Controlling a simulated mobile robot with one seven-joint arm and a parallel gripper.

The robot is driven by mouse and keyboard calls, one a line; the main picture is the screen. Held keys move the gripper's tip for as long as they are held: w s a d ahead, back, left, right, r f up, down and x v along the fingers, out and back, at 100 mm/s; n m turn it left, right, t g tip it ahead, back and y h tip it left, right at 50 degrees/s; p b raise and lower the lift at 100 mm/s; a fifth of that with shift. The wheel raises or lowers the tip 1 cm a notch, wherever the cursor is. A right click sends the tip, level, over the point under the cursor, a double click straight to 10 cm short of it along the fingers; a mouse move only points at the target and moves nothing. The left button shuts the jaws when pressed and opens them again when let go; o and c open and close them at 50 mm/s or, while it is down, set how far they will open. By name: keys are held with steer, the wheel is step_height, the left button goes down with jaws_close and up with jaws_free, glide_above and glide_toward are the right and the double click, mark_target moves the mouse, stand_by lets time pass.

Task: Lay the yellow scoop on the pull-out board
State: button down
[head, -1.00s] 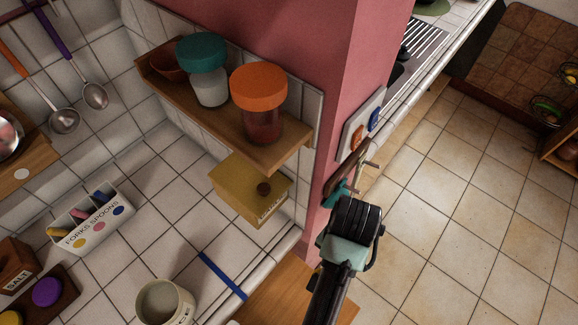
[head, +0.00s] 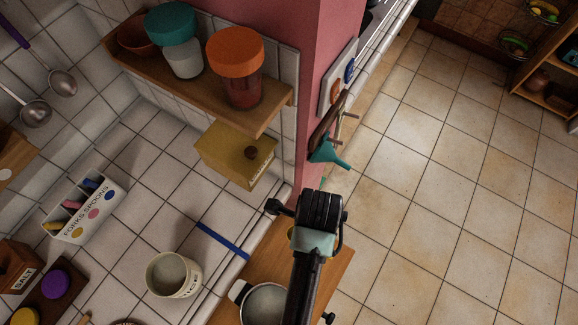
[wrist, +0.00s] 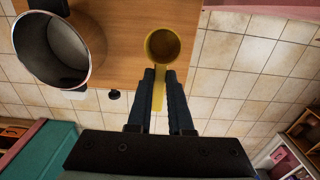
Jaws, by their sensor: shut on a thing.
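The yellow scoop (wrist: 163,46) is in my gripper. In the wrist view my gripper (wrist: 160,76) is shut on its handle, and the round cup points away from the fingers, over the wooden pull-out board (wrist: 122,55). I cannot tell whether the cup touches the board. In the head view my gripper is over the board (head: 325,267), seen from behind; its fingers and most of the scoop are hidden, with a sliver of yellow (head: 291,234) showing beside it.
A metal pot (wrist: 58,50) stands on the board beside the scoop; it also shows in the head view (head: 265,303). A teal funnel (head: 327,154) hangs on the wall end. A cream canister (head: 173,274) and a yellow box (head: 238,156) are on the left.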

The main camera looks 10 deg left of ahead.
step_height(320, 180, down, 10)
stand_by(0.6)
steer(key=shift+f, duration=0.1)
steer(key=c, duration=0.8)
jaws_free()
steer(key=shift+c, duration=0.2)
step_height(320, 180, up, 12)
steer(key=shift+a+r, duration=0.15)
